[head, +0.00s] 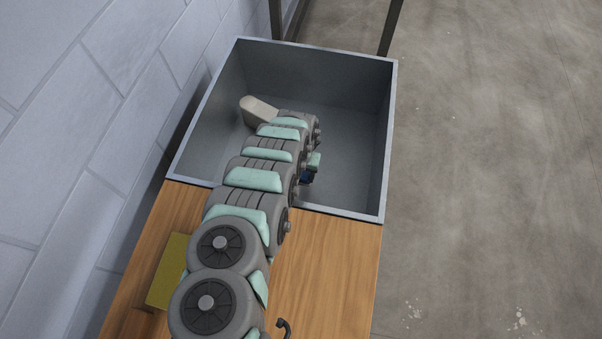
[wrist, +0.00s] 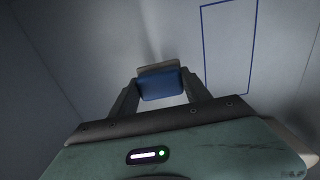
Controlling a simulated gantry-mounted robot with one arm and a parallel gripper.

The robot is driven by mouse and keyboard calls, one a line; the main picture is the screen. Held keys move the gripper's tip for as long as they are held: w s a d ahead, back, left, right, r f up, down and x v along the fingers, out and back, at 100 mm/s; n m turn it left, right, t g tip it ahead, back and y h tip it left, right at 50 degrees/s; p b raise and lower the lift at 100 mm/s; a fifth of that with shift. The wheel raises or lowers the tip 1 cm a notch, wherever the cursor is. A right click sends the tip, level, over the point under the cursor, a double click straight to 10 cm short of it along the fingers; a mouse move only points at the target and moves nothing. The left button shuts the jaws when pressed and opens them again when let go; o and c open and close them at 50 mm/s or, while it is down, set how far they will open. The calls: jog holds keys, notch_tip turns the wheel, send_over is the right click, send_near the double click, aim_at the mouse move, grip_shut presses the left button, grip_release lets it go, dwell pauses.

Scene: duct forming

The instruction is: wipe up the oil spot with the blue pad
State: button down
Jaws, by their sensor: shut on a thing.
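My gripper (wrist: 160,88) is shut on the blue pad (wrist: 161,86), which sits between the two fingertips in the wrist view. The pad has a blue body with a pale grey-beige strip along its far edge. In the head view only a small dark blue bit (head: 306,177) shows beside my arm, inside the open grey metal duct box (head: 388,140). A blue rectangular outline (wrist: 205,50) is marked on the grey surface ahead and to the right of the pad. I cannot make out the oil spot clearly. Whether the pad touches the surface is unclear.
The duct box has upright walls on all sides, close around my arm. A wooden bench top (head: 335,265) lies in front of it, with a yellow block (head: 168,270) at left and a dark hook-shaped thing (head: 284,327) near the bottom. A block wall stands at left.

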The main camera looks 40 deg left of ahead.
jog(key=shift+r+p, duration=1.1)
jog(key=shift+r, duration=0.45)
